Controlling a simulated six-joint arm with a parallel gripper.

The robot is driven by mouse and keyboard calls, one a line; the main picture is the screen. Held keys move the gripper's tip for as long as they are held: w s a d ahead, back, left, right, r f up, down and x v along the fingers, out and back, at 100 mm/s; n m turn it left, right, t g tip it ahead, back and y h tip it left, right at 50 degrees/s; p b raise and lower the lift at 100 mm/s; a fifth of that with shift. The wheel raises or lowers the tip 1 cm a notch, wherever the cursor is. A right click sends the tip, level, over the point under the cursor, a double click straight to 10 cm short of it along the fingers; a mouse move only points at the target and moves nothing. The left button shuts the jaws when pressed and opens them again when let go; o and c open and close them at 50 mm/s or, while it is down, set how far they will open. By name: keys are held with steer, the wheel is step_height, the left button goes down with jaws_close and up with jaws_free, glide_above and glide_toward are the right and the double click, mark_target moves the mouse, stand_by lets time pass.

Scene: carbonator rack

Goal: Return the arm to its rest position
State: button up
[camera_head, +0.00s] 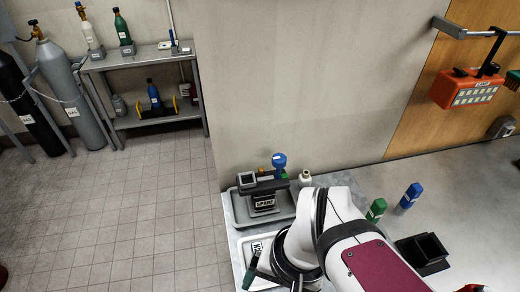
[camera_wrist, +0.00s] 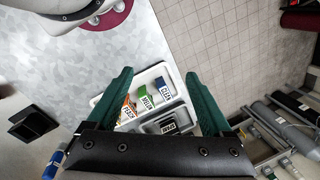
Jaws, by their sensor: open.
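My gripper (camera_wrist: 158,74) is open and empty in the wrist view, its two green fingers spread wide apart. Beyond them lies a white tray (camera_wrist: 112,93) with labelled items in it: an orange one marked PEACH (camera_wrist: 128,113), a green one marked MELON (camera_wrist: 146,101) and a blue one marked CLEAN (camera_wrist: 164,90). In the head view my white arm reaches down over the lower middle. One green finger of my gripper (camera_head: 251,272) shows at the bottom edge beside the arm; the rest is mostly hidden.
Gas cylinders (camera_head: 72,98) and a shelf (camera_head: 140,58) are far left.

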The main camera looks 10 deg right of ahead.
steer(key=shift+s+d+r+n+g, duration=0.1)
steer(key=shift+s+r+n+g, duration=0.1)
steer(key=shift+s, duration=0.5)
steer(key=shift+s+d+r+n+g, duration=0.1)
steer(key=shift+s+r, duration=0.05)
steer(key=shift+s, duration=0.5)
